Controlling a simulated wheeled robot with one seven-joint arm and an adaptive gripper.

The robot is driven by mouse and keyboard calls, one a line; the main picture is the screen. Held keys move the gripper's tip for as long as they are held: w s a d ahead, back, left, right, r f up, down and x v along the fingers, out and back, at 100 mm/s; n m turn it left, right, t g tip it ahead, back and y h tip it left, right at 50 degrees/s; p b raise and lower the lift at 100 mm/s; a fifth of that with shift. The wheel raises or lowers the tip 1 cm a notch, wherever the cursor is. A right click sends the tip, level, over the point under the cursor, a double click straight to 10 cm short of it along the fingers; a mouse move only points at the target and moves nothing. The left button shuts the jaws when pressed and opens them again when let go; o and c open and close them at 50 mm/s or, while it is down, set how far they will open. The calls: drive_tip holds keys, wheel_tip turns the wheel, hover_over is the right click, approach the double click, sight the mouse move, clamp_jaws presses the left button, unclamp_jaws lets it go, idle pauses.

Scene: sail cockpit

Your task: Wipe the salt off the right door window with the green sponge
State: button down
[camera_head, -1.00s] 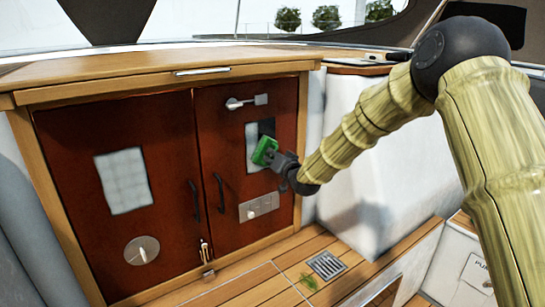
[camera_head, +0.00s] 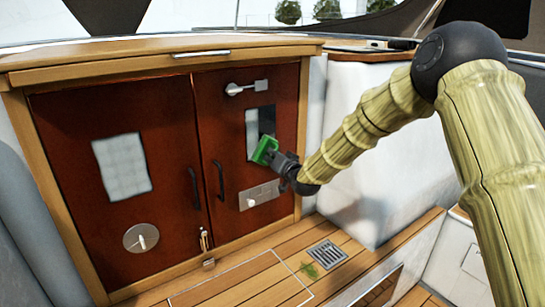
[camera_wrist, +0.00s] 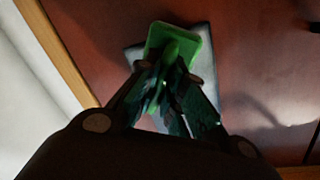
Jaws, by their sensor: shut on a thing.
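The right door window (camera_head: 252,128) is a small upright pane in the right red-brown door. Its left part is pale with salt, and a strip along its right side looks dark and clear. My gripper (camera_head: 279,160) is shut on the green sponge (camera_head: 264,150), held at the lower right part of the window. In the wrist view the sponge (camera_wrist: 190,42) is between my fingertips (camera_wrist: 173,78), in front of the pane (camera_wrist: 134,56). The sponge and fingers hide much of the pane. I cannot tell whether the sponge presses on the glass.
The left door has a pale window (camera_head: 121,166) and a round vent (camera_head: 141,238). A latch (camera_head: 247,87), a black handle (camera_head: 219,180) and a metal plate (camera_head: 260,194) surround the right window. A white wall (camera_head: 360,140) stands right. A drain grate (camera_head: 326,254) is in the floor.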

sight(263, 164)
drive_tip(key=shift+s+a+f+b, duration=0.2)
drive_tip(key=shift+a+f+b, duration=0.1)
drive_tip(key=shift+f, duration=0.3)
drive_tip(key=shift+s+a+f+b, duration=0.15)
drive_tip(key=shift+a+f+b, duration=0.2)
drive_tip(key=shift+f, duration=0.2)
drive_tip(key=shift+s+a+f+b, duration=0.2)
drive_tip(key=shift+a+f+b, duration=0.1)
drive_tip(key=shift+f, duration=0.3)
drive_tip(key=shift+w+r+p, duration=0.15)
drive_tip(key=shift+r+p, duration=0.95)
drive_tip(key=shift+r, duration=1.45)
drive_tip(key=shift+r+p, duration=0.65)
drive_tip(key=shift+r, duration=0.9)
drive_tip(key=shift+r, duration=0.1)
drive_tip(key=shift+s+d+r+p, duration=0.1)
drive_tip(key=shift+r+p, duration=0.3)
drive_tip(key=shift+r, duration=0.45)
drive_tip(key=shift+s+d+r+p, duration=0.1)
drive_tip(key=shift+r+p, duration=0.25)
drive_tip(key=shift+r, duration=0.45)
